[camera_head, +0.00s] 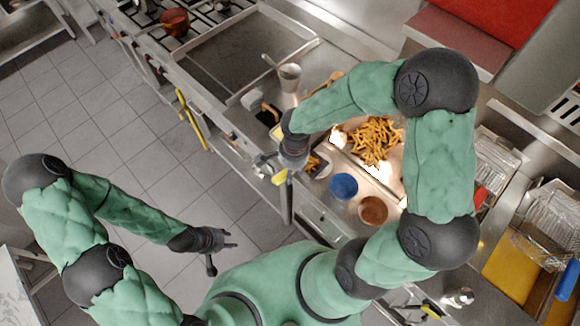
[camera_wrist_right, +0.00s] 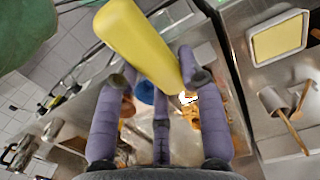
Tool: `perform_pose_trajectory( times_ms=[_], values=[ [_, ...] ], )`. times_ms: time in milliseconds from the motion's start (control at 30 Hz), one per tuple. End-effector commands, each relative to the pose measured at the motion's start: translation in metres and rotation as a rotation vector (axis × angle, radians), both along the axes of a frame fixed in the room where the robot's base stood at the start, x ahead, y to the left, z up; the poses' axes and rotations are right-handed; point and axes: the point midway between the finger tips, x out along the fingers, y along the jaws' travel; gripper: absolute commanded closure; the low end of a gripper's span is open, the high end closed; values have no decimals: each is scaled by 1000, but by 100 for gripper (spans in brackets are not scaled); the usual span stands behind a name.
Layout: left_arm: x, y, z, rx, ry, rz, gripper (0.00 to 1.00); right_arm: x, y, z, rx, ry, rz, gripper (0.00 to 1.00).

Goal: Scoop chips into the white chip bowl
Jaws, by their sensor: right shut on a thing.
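My right gripper (camera_head: 283,168) is shut on a yellow handle (camera_wrist_right: 140,40), which rises between its fingers in the right wrist view; a bit of yellow (camera_head: 280,177) shows in the head view. What the handle belongs to is hidden by the fingers. A pile of chips (camera_head: 375,140) lies in a metal tray right of the gripper; some chips (camera_wrist_right: 210,118) show past the fingers. A small pale-rimmed container (camera_head: 318,165) with chips is beside the gripper; I cannot tell whether it is the bowl. My left gripper (camera_head: 226,248) is open and empty over the floor.
A blue bowl (camera_head: 343,186) and a brown bowl (camera_head: 373,210) stand below the chip tray. A metal pot (camera_head: 289,77) and a tray with yellow contents (camera_wrist_right: 278,38) are on the counter. Fryer baskets (camera_head: 550,225) are at the right. The tiled floor is clear.

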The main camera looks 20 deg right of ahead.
Motion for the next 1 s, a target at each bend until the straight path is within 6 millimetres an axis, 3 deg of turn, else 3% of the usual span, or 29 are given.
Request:
perform_pose_trajectory(
  times_ms=[33,433,667,1000],
  values=[
    [0,0,11,0,0,0,60,1,-3,6,13,6,-6,100],
    [0,0,55,0,0,0,60,6,-15,14,134,54,-8,100],
    [0,0,67,0,0,0,60,12,-29,15,232,92,-11,100],
    [0,0,56,0,0,0,60,25,-60,16,443,180,-11,100]
  ],
)
